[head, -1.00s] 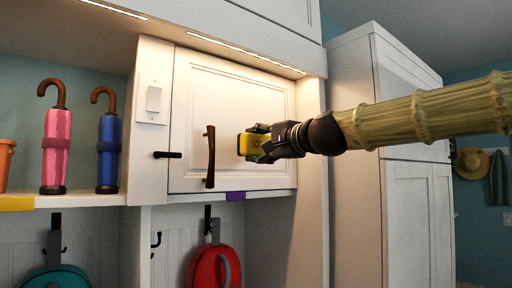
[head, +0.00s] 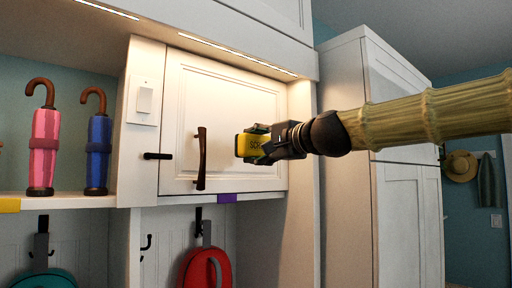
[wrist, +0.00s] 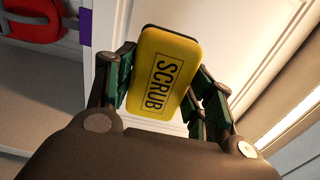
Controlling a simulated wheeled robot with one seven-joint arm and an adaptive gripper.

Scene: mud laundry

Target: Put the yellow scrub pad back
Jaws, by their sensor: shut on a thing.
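The yellow scrub pad (head: 243,145) is held in my gripper (head: 262,144) in front of a white cabinet door (head: 226,100). In the wrist view the pad (wrist: 163,72) shows its face with the word SCRUB, gripped between the two fingers (wrist: 160,85). The door is closed and has a dark vertical handle (head: 201,158) to the left of the pad. Whether the pad touches the door cannot be told. The inside of the cabinet is hidden.
A pink umbrella (head: 44,150) and a blue umbrella (head: 97,150) stand on the open shelf at left. A black peg (head: 158,156) sticks out beside the door. A purple tag (head: 228,198) marks the ledge, above a hanging red bag (head: 198,270). A tall white cabinet (head: 345,200) stands at right.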

